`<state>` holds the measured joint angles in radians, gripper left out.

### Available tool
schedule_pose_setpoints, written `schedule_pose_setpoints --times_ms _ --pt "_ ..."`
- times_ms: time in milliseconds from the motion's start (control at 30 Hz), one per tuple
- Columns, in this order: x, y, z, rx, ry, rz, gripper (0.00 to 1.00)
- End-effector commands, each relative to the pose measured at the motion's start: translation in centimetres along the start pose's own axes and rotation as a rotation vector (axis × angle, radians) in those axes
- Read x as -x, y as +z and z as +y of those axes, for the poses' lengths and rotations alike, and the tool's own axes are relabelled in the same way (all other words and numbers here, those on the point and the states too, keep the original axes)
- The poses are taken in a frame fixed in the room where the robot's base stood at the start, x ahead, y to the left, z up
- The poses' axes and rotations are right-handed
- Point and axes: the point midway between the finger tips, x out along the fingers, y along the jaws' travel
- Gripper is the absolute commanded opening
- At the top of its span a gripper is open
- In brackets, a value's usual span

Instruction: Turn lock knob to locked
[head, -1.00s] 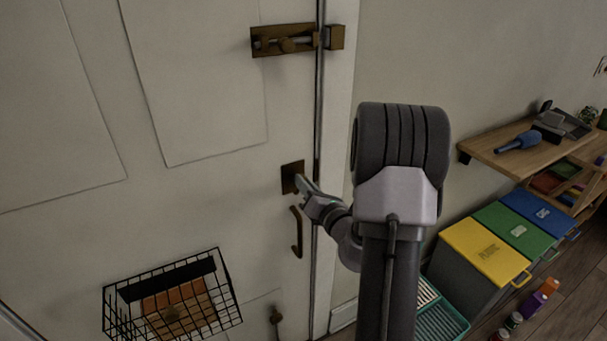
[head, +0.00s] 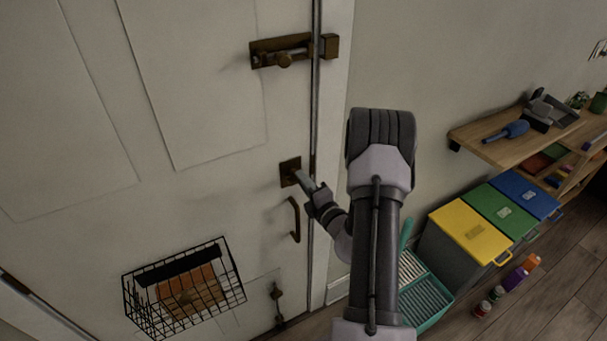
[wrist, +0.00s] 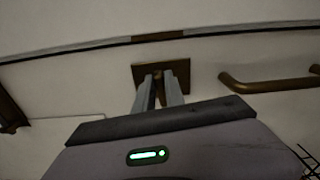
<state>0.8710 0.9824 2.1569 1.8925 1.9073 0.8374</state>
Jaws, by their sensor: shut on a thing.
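The lock knob sits on a square brown plate (head: 289,168) on the white door, above the curved brown door handle (head: 295,220). In the wrist view the plate (wrist: 194,74) is straight ahead, with the small knob (wrist: 159,88) between the two fingers. My gripper (head: 300,178) reaches the plate from the lower right. Its fingers (wrist: 159,98) are shut on the knob, one on each side. The fingers cover much of the knob, so its exact turn angle is hard to read.
A brown slide bolt (head: 285,52) is higher on the door. A wire basket (head: 235,275) hangs low on the door at left. Small bottles stand on the floor.

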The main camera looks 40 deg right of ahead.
Motion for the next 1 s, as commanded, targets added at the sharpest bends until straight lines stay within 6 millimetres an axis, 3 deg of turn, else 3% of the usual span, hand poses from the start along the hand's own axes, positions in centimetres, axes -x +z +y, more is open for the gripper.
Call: schedule_pose_setpoints --times_ms 300,867,900,1000 --pt "-0.08 0.05 0.08 -0.112 0.004 0.000 0.00" --pt "-0.08 0.03 -0.07 -0.137 0.003 0.000 0.00" --pt "-0.08 0.02 -0.07 -0.137 0.003 0.000 0.20" --pt "-0.06 0.02 -0.09 -0.136 0.003 0.000 0.36"
